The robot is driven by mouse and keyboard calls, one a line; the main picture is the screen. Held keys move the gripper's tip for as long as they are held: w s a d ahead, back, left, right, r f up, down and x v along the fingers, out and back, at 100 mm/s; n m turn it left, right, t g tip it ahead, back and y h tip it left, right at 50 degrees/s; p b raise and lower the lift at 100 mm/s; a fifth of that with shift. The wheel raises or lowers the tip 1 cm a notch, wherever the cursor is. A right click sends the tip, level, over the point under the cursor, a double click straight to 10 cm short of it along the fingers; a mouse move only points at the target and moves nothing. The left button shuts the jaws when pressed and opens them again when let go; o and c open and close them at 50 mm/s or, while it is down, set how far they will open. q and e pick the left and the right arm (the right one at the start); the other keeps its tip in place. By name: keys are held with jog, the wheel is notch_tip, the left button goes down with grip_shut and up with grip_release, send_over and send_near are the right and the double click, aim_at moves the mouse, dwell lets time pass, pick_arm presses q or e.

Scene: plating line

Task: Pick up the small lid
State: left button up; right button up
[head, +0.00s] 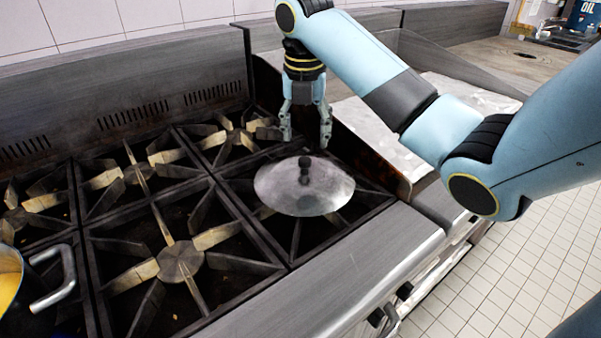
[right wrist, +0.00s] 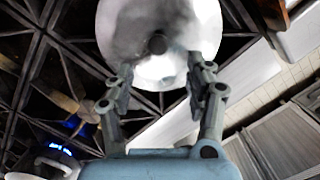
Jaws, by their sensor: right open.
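The small lid (head: 304,188) is a round, shiny metal disc with a dark knob (head: 305,163) at its centre. It lies on the stove grate at the right front burner. My right gripper (head: 306,138) points down, open and empty, just above and behind the knob in the head view. In the right wrist view the lid (right wrist: 138,62) fills the top middle, with its knob (right wrist: 157,44) beyond the fingertips and roughly between their lines. The fingers (right wrist: 158,80) are spread apart, and no contact with the knob shows. My left gripper is not in view.
Black stove grates (head: 180,262) surround the lid. A pot (head: 52,290) with yellow contents and a metal handle stands at the far left front. A raised dark wall (head: 365,150) borders the burner on the right. A steel front ledge (head: 330,280) runs before the grates.

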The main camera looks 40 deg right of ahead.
aim_at(305, 159)
notch_tip(305, 159, down, 3)
jog(key=shift+w+d+r, duration=0.1)
jog(key=shift+w+r, duration=0.05)
jog(key=shift+f, duration=0.25)
jog(key=f, duration=0.3)
jog(key=f+p, duration=0.1)
jog(key=f, duration=0.1)
jog(key=shift+w+d, duration=0.4)
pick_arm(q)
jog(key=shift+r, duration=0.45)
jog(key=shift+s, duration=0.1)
pick_arm(e)
jog(key=shift+c, duration=0.4)
jog(key=shift+c, duration=1.2)
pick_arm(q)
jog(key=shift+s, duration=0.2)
pick_arm(e)
grip_shut()
